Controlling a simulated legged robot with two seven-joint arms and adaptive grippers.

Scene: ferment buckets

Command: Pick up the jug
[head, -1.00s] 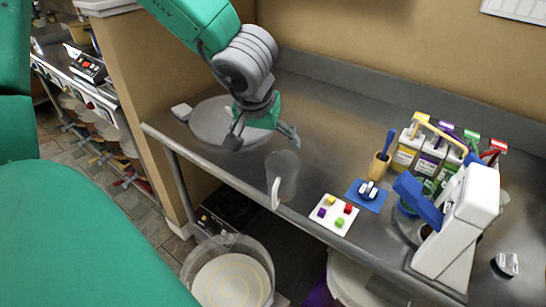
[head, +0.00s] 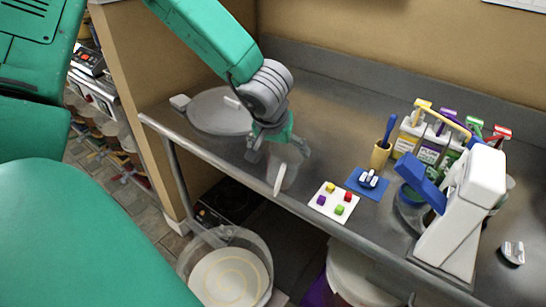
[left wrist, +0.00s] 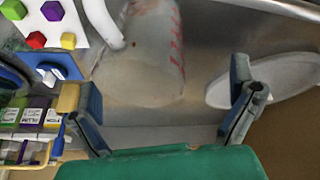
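The jug (head: 290,172) is a clear, see-through vessel with a white handle, standing near the front edge of the steel counter. In the left wrist view the jug (left wrist: 145,60) shows red marks on its wall, with its white handle (left wrist: 104,24) at upper left. My left gripper (head: 278,152) is open, its fingers spread just behind and above the jug in the head view. In the left wrist view the gripper's fingers (left wrist: 165,92) stand apart on either side of the jug's near end. I cannot tell whether they touch it. My right gripper is not in view.
A round grey lid-like disc (head: 218,122) lies left of the jug. A white card with coloured cubes (head: 343,196), a blue mat (head: 366,190), a tan cup (head: 380,158), bottles (head: 432,147) and a white-and-blue device (head: 462,205) stand right. A clear bucket (head: 262,262) sits below the counter.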

